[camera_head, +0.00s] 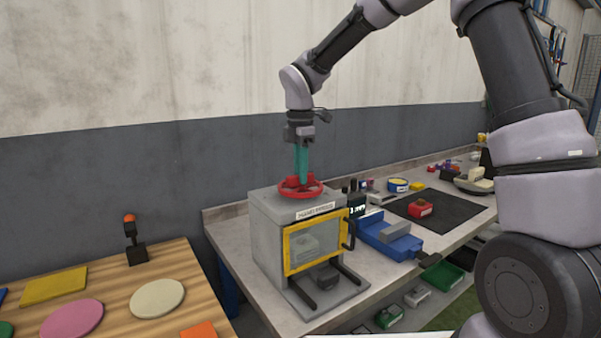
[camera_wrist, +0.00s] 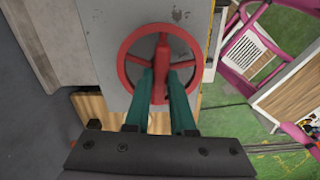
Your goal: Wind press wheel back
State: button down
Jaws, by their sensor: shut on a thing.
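The press is a grey box (camera_head: 268,232) with a yellow-framed window, standing on the workbench. Its red wheel (camera_head: 287,190) lies flat on top. In the wrist view the wheel (camera_wrist: 128,50) shows as a spoked ring with a raised red handle (camera_wrist: 160,62) on it. My gripper (camera_head: 301,181) points straight down with its teal fingers at the wheel. In the wrist view my gripper (camera_wrist: 161,82) is shut on the red handle, one finger on each side. The fingers hide part of the wheel's near rim.
A blue vise (camera_head: 385,232) stands right of the press. A black mat (camera_head: 445,222) with a red block (camera_head: 420,208) lies further right. At left, a wooden table (camera_head: 180,262) holds coloured discs and a post with an orange top (camera_head: 130,230). The wall is close behind.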

dwell(0.3)
jog(key=c, duration=0.8)
grip_release()
jog(key=shift+o, duration=0.2)
jog(key=shift+r, duration=0.15)
notch_tip(320, 180, up, 11)
jog(key=shift+f, duration=0.2)
jog(key=shift+d, duration=0.1)
